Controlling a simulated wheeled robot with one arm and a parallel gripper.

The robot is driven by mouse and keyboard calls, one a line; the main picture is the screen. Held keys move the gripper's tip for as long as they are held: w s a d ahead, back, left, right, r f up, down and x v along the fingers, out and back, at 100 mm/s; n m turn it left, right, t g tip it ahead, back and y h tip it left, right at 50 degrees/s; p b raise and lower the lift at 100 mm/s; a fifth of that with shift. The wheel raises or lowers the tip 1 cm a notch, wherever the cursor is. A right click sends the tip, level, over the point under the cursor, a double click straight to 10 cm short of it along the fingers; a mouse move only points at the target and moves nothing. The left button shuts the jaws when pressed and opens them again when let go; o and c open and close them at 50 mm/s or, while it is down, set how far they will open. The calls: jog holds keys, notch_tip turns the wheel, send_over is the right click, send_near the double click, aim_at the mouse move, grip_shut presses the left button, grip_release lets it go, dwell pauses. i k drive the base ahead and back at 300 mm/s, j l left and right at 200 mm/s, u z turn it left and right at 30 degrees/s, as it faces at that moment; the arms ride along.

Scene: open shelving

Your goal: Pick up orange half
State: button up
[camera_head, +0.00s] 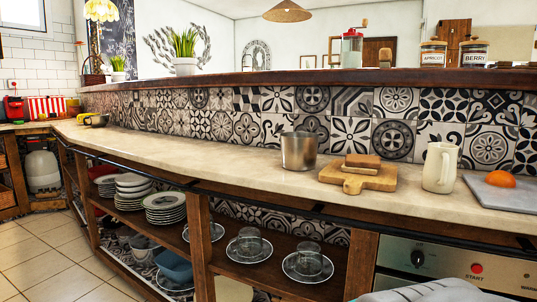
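The orange half (501,179) lies on a grey board (508,197) at the right end of the counter, near the right edge of the picture. Its rounded orange side shows; I cannot make out a cut face. Nothing covers it. My gripper's fingers are not in view. A pale grey rounded shape shows at the bottom edge, right of the middle, too cut off to make out.
A cream mug (440,168) stands left of the grey board. Further left are a wooden board (357,184) with bread-like pieces and a metal cup (298,151). An oven (450,262) and shelves with dishes sit below.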

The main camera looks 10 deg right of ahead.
aim_at(500, 179)
jog(key=z, duration=1.55)
